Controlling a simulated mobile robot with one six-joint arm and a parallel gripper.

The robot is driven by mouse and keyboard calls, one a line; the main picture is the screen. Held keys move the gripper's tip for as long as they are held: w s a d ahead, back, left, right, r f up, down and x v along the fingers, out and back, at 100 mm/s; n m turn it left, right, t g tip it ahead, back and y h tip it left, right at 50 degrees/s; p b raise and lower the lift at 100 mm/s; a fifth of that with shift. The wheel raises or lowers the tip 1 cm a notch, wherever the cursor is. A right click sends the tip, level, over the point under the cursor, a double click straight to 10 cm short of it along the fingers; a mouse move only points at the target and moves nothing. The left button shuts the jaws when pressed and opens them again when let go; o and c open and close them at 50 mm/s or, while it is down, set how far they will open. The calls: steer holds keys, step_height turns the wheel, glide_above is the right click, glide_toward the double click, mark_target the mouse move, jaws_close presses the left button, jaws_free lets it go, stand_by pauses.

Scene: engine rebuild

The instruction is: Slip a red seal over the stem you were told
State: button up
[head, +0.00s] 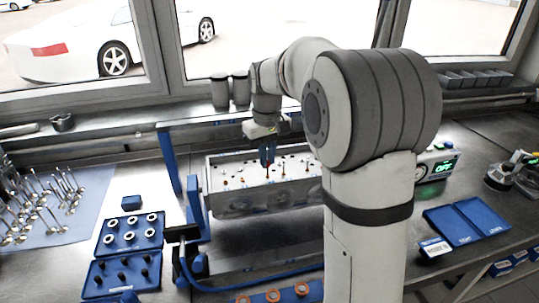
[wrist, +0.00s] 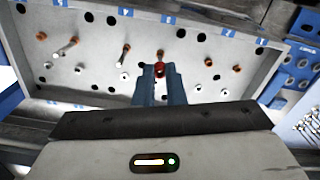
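A small red seal (wrist: 160,71) is held between the blue fingertips of my gripper (wrist: 160,76). In the head view my gripper (head: 268,156) points down over the middle of the grey cylinder head (head: 262,201), with a speck of red at its tips. The cylinder head (wrist: 95,79) also shows in the wrist view, with dark holes and several stems. Some stems carry orange-brown tops, such as one at the left (wrist: 75,40). One orange-brown top (wrist: 160,53) lies just beyond the red seal; whether the seal touches a stem I cannot tell.
A blue stand (head: 195,195) is beside the cylinder head. Blue trays with pale rings (head: 129,236) and dark pieces (head: 122,275) lie at left. Several loose valves (head: 45,207) lie on a blue mat. Blue trays (head: 468,221) and a lit display (head: 444,167) are at right.

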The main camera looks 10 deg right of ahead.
steer(key=o, duration=0.6)
steer(key=shift+c, duration=0.2)
step_height(320, 180, up, 7)
steer(key=shift+f, duration=0.2)
steer(key=shift+r, duration=0.35)
steer(key=s+f+m+t, duration=0.1)
steer(key=s+f, duration=0.4)
steer(key=s, duration=0.7)
steer(key=s+f+m+t, duration=0.2)
steer(key=s+f, duration=0.2)
steer(key=s, duration=0.9)
steer(key=shift+d+f, duration=0.4)
